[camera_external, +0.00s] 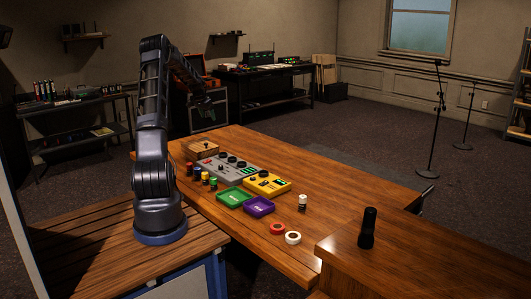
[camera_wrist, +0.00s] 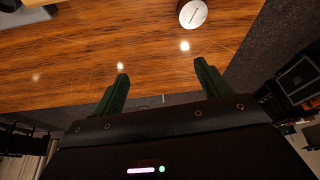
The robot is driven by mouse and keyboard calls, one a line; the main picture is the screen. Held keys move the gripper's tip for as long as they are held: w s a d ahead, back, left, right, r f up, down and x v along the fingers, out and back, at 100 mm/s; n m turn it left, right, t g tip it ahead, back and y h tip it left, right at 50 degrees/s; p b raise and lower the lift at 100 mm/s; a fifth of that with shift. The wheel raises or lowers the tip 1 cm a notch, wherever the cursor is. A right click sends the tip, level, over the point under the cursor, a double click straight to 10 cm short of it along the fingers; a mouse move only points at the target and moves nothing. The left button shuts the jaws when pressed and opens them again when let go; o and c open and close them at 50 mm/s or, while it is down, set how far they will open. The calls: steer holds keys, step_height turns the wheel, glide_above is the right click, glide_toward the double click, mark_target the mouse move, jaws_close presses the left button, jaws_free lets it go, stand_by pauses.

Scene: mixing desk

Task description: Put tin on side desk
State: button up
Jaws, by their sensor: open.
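My gripper (camera_external: 207,104) is raised beyond the far edge of the main desk (camera_external: 345,205) in the external view. In the wrist view my gripper (camera_wrist: 160,69) has its two green fingers wide apart, with nothing between them. A small upright container with a white top (camera_external: 302,203), possibly the tin, stands near the middle right of the main desk. A round white lid or dial with a dark line (camera_wrist: 193,13) shows at the top of the wrist view; I cannot tell whether it is the same thing. The side desk (camera_external: 430,250), apparently the raised one, is at the front right.
A black cylinder (camera_external: 367,228) stands on the raised desk. A green tray (camera_external: 235,197), purple tray (camera_external: 259,206), yellow device (camera_external: 267,184), grey device (camera_external: 225,165), wooden box (camera_external: 200,150), red ring (camera_external: 277,228), white ring (camera_external: 292,238) and several small jars share the main desk.

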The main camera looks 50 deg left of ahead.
steer(key=s+d+r, duration=0.1)
steer(key=d+r, duration=0.5)
steer(key=d, duration=0.4)
steer(key=d+r+m, duration=0.1)
steer(key=d+r, duration=0.4)
steer(key=d, duration=0.5)
steer(key=s+d+r, duration=0.1)
steer(key=d+r, duration=0.5)
steer(key=d, duration=0.3)
steer(key=s+d+r, duration=0.3)
steer(key=s+d, duration=0.2)
steer(key=d, duration=0.4)
steer(key=s+d+r, duration=0.3)
steer(key=s+d, duration=0.3)
steer(key=d, duration=0.2)
steer(key=s+d+f, duration=0.1)
steer(key=s+d, duration=0.6)
steer(key=s, duration=0.5)
steer(key=s+d+f, duration=0.2)
steer(key=s+d, duration=0.6)
steer(key=s, duration=0.5)
steer(key=shift+d+m+h, duration=0.15)
steer(key=shift+m+h, duration=0.25)
